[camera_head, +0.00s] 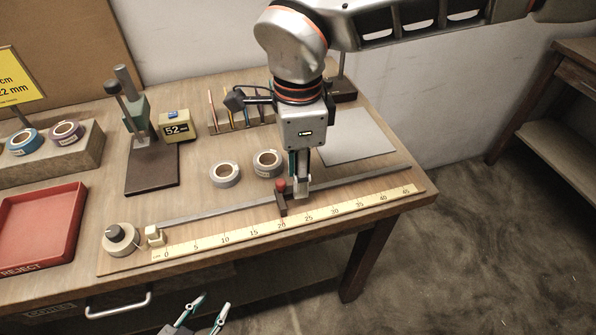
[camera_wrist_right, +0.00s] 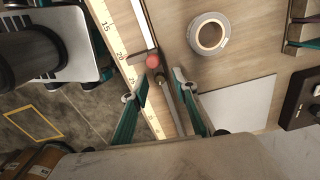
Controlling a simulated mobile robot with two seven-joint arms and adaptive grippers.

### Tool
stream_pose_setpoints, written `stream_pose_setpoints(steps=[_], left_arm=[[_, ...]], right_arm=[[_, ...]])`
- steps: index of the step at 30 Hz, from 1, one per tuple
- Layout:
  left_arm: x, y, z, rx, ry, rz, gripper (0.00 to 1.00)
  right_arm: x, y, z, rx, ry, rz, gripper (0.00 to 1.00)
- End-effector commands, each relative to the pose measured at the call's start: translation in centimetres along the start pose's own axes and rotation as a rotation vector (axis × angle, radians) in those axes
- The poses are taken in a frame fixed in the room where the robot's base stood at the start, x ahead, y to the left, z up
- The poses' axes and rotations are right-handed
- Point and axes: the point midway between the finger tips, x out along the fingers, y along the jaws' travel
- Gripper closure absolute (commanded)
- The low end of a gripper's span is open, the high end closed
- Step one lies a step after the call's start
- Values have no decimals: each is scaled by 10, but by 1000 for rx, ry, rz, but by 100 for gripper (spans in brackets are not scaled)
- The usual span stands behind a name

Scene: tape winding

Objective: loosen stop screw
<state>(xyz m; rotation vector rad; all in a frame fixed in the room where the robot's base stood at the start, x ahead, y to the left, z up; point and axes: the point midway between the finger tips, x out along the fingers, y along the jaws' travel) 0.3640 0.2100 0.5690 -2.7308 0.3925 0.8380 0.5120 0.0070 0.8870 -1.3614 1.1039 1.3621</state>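The stop screw has a round red knob (camera_head: 281,186) and sits on a dark stop (camera_head: 282,205) on the metal rail (camera_head: 222,207), close to the ruler's 20 mark. The red knob also shows in the right wrist view (camera_wrist_right: 153,61). My right gripper (camera_head: 302,188) points down over the rail just right of the knob. In the right wrist view its two fingers (camera_wrist_right: 157,84) are apart, with the rail showing between them and the knob just beyond the tips, not gripped. My left gripper (camera_head: 213,303) is open and empty in front of the table.
The yellow ruler (camera_head: 242,231) runs along the front edge. Two tape rolls (camera_head: 268,163) (camera_head: 225,173) lie behind the rail. A grey plate (camera_head: 356,137) lies right of them. A red reject tray (camera_head: 68,222), a stand (camera_head: 153,174) and a counter (camera_head: 174,127) are farther left.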

Motion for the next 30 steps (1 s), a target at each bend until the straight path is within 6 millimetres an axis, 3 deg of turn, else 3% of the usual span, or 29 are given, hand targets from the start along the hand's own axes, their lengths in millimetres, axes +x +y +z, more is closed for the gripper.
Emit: stream_pose_setpoints(steps=[8, 21, 30], left_arm=[[-2, 1, 2, 10, -3, 7, 65], [-1, 1, 2, 6, -3, 5, 65], [-1, 1, 2, 5, -3, 5, 65]], right_arm=[[-7, -1, 0, 1, 0, -2, 72], [-87, -1, 0, 1, -1, -4, 72], [-118, 0, 0, 0, 0, -1, 72]])
